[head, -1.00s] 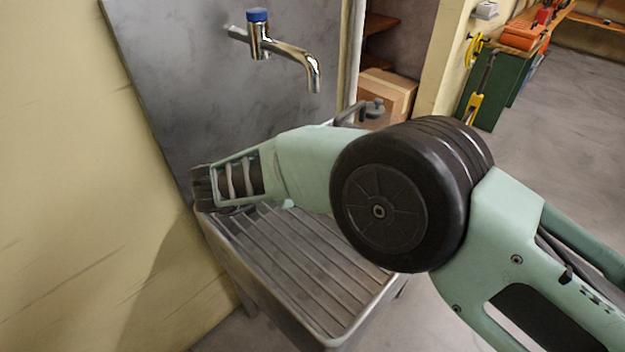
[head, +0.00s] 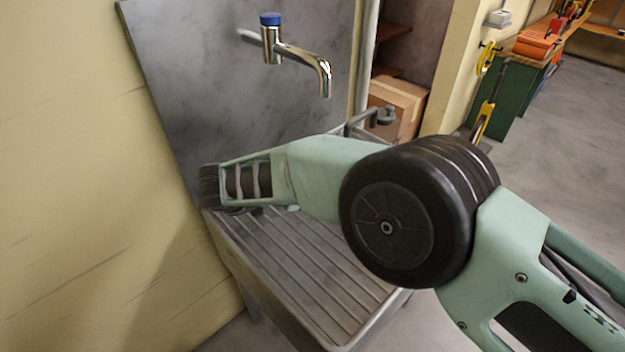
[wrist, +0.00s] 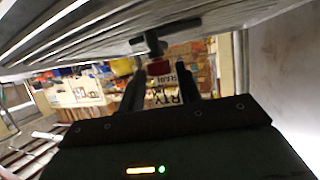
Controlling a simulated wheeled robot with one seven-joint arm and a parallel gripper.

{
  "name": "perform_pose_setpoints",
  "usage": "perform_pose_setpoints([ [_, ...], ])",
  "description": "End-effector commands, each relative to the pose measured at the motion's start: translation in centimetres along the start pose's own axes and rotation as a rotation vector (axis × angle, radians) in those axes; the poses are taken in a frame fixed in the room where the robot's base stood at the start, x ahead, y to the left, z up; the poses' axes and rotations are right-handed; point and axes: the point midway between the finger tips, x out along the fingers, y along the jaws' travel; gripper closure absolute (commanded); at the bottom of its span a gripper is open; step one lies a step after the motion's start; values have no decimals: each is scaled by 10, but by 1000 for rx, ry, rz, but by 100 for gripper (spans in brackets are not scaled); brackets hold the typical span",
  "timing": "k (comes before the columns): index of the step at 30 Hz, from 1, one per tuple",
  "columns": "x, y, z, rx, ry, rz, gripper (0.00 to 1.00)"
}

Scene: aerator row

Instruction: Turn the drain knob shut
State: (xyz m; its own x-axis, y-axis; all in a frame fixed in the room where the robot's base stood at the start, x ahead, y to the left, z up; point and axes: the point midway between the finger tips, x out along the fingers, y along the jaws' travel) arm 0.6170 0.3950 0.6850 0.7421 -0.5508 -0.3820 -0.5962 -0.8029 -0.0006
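A dark grey T-shaped knob (wrist: 150,42) shows in the wrist view, close to the edge of a grey ribbed metal surface (wrist: 75,35). My gripper (wrist: 153,66) has its two dark fingers well apart, with the knob just above and ahead of the gap. I see nothing held, and I cannot tell whether the fingers touch the knob. My gripper's fingers are hidden in the head view, behind or beyond my arm.
A metal sink with a ribbed drainboard (head: 330,262) stands under my arm. A chrome tap with a blue cap (head: 270,20) projects from the grey back panel (head: 195,85). A cardboard box (head: 405,98) and a green bench (head: 498,98) stand beyond. Open floor lies at right.

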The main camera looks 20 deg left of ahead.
Motion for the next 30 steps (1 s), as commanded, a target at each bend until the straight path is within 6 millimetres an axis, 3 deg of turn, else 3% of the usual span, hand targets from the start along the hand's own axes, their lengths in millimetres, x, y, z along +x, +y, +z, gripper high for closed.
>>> perform_pose_setpoints([
  [5,-20,0,0,0,-3,-3,66],
  [17,-100,0,1,1,-2,-2,66],
  [22,-115,0,1,2,0,-2,66],
  [30,-119,0,0,0,0,0,66],
])
